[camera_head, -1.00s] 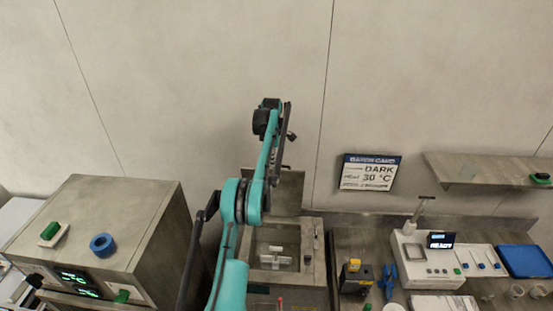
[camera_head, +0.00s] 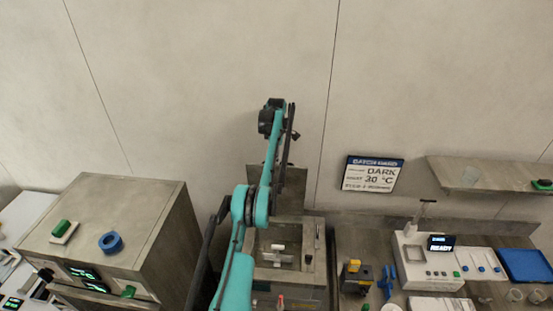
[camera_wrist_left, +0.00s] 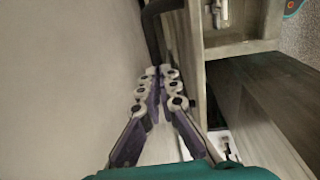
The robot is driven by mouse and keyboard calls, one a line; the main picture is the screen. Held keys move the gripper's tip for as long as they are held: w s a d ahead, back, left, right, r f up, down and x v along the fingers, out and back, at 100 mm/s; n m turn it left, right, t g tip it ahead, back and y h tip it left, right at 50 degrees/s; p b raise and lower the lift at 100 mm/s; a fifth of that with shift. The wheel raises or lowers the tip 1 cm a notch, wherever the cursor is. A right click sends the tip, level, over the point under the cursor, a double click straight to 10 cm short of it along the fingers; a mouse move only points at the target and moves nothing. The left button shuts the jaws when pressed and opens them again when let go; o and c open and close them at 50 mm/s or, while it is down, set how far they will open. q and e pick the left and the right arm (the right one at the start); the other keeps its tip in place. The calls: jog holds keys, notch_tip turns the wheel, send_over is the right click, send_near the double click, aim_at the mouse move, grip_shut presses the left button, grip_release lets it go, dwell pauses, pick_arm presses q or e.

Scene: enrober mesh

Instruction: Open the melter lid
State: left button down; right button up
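The melter (camera_head: 314,262) is the grey box-like unit in the middle of the head view, with its top open and a white fitting inside. Its lid (camera_head: 297,188) stands roughly upright at the back edge, partly hidden by my left arm. In the left wrist view the lid shows nearly edge-on (camera_wrist_left: 190,60), with the wall to its left. My left gripper (camera_wrist_left: 158,73) has its fingertips together, close beside the lid's wall-facing side. A dark bar (camera_wrist_left: 152,35) runs up from behind the fingertips; I cannot tell whether they touch it. My right gripper is not in view.
Right of the melter are a yellow-black device (camera_head: 354,277), blue tool, white instrument (camera_head: 425,262) and blue tray (camera_head: 524,263). A shelf (camera_head: 490,174) and a card (camera_head: 372,173) are on the wall.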

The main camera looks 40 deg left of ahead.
pick_arm(q)
jog(key=c, duration=1.8)
grip_release()
jog(key=shift+w+d+f, duration=0.1)
jog(key=shift+d+f, duration=0.05)
jog(key=shift+f, duration=0.75)
jog(key=shift+o, duration=1.1)
jog(key=shift+w+f, duration=0.2)
jog(key=shift+w+a+f, duration=0.15)
jog(key=shift+w+a, duration=0.25)
jog(key=shift+a, duration=0.1)
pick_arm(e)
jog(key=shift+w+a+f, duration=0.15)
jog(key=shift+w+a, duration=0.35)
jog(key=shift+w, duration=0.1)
pick_arm(q)
jog(key=shift+w+a, duration=0.1)
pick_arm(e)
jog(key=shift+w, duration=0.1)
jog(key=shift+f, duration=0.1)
